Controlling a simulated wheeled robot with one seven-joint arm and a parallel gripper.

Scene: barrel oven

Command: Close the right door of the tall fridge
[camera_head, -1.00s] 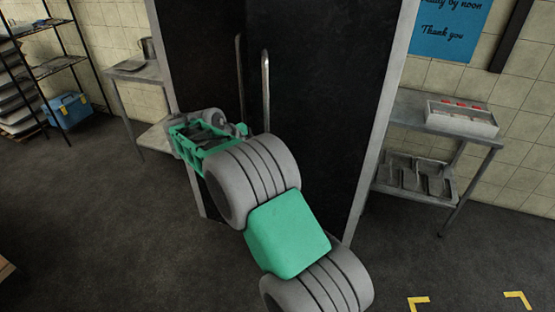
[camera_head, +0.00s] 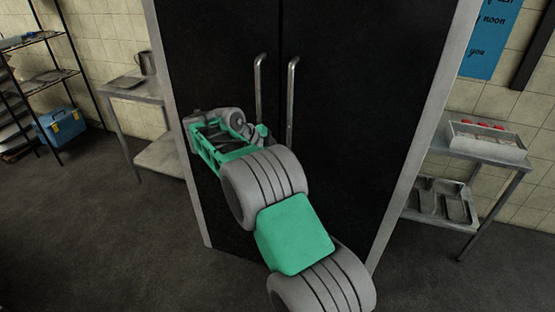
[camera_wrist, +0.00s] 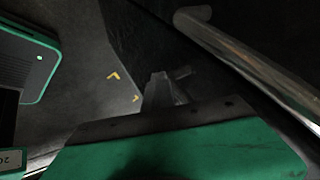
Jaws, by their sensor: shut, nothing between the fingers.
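The tall fridge (camera_head: 210,50) has two black doors in a grey frame. The right door (camera_head: 365,90) looks level, or nearly so, with the left door along a thin dark seam; I cannot tell whether a small gap remains. Its handle (camera_head: 291,100) stands beside the left door's handle (camera_head: 259,85). My gripper (camera_head: 262,133) is in front of the doors near the lower ends of the handles. In the wrist view my fingers (camera_wrist: 164,90) are together and empty, and a metal handle (camera_wrist: 250,58) crosses the upper right. Contact with a door is not clear.
A steel table with a tray of red items (camera_head: 487,138) stands right of the fridge. Another table with a pot (camera_head: 147,62) stands left. A wire rack (camera_head: 50,75) and a blue toolbox (camera_head: 62,127) are farther left. The floor at lower left is clear.

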